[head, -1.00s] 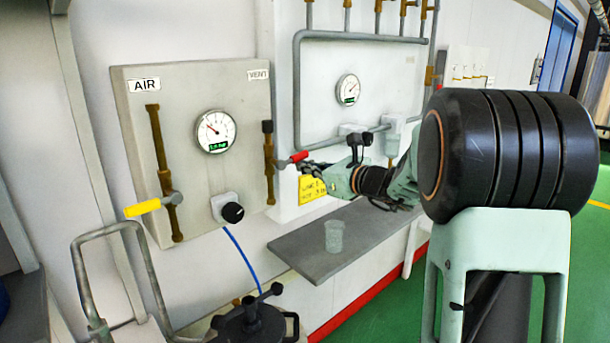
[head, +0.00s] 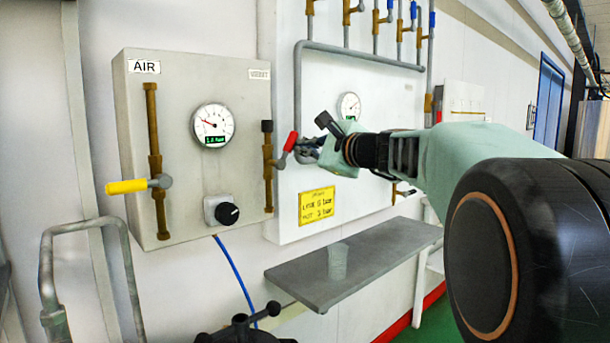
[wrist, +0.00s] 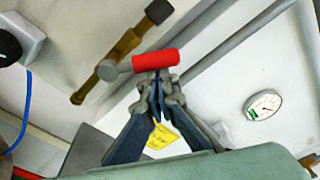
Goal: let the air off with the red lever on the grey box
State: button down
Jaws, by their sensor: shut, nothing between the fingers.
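The grey box (head: 240,170) hangs on the wall in the head view, labelled AIR at left and apparently VENT at right. Its red lever (head: 290,142) sits on the brown pipe at its right edge and slants up to the right. My gripper (head: 305,150) is shut and empty, right beside the lever. In the wrist view the red lever (wrist: 156,60) lies across just beyond my gripper's fingertips (wrist: 158,82); they look to be touching it or very close. The box's gauge (head: 213,125) has its needle toward the upper left; its small digits are hard to read.
A yellow lever (head: 127,186) sticks out left from the left pipe. A black knob (head: 228,213) is low on the box. A second panel with a yellow sign (head: 317,206) stands behind my gripper. A shelf (head: 300,285) with a clear cup (head: 337,262) is below.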

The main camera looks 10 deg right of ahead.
aim_at(289, 139)
jog(key=a+n+b, duration=0.1)
jog(key=n+b, duration=0.1)
jog(key=s+a+r+n+b, duration=0.1)
jog(key=n+b, duration=0.1)
jog(key=b, duration=0.1)
jog(key=shift+r+t, duration=0.15)
jog(key=shift+t, duration=0.15)
jog(key=shift+s+a+r+b, duration=0.15)
jog(key=shift+a+r+b, duration=0.05)
jog(key=shift+b, duration=0.2)
jog(key=shift+s+a+r, duration=0.1)
dwell(0.4)
